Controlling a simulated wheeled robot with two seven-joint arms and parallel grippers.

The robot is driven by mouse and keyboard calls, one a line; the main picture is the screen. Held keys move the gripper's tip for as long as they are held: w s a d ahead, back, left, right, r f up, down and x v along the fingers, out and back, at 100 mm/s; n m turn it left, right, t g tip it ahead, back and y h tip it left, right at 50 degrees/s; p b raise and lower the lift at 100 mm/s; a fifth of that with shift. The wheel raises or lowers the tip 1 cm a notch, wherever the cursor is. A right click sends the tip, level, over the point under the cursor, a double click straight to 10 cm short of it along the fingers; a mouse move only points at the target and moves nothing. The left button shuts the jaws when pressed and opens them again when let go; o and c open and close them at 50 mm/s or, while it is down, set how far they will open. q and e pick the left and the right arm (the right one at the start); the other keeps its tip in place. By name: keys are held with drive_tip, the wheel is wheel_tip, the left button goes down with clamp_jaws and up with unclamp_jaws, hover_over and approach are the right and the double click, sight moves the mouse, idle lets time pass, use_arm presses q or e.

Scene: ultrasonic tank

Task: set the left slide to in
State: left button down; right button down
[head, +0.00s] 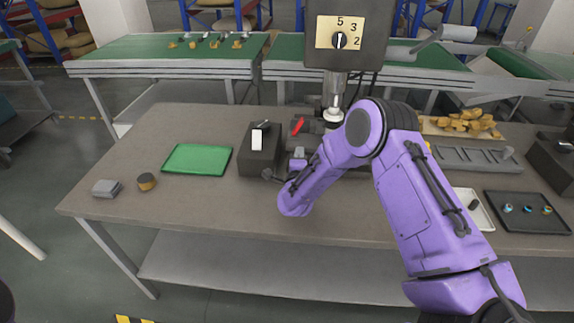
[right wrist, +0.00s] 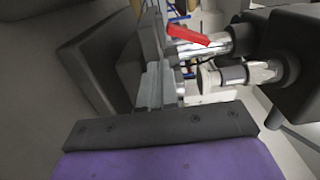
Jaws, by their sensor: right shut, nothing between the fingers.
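I cannot clearly make out which part is the left slide. A dark box (head: 260,160) with a white plate (head: 257,139) on its front stands left of my right arm. A red handle (head: 298,127) sits just right of that box and also shows in the right wrist view (right wrist: 188,37), above a metal cylinder. My right gripper (head: 300,152) is shut and empty, low beside the box's right side. In the right wrist view its grey fingers (right wrist: 158,85) reach between dark blocks and metal fittings. My purple forearm hides much of the fixture. My left gripper is out of view.
A green mat (head: 197,160), a round brown-topped piece (head: 147,181) and a grey block (head: 106,188) lie on the left of the table. A dial panel (head: 341,37) stands behind. A dark tray (head: 528,212) lies at right.

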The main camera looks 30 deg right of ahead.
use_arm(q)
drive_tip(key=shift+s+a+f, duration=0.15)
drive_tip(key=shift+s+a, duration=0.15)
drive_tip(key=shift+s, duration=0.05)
use_arm(e)
drive_tip(key=shift+w+d+r, duration=0.15)
drive_tip(key=shift+d+r, duration=0.05)
drive_tip(key=shift+d, duration=0.1)
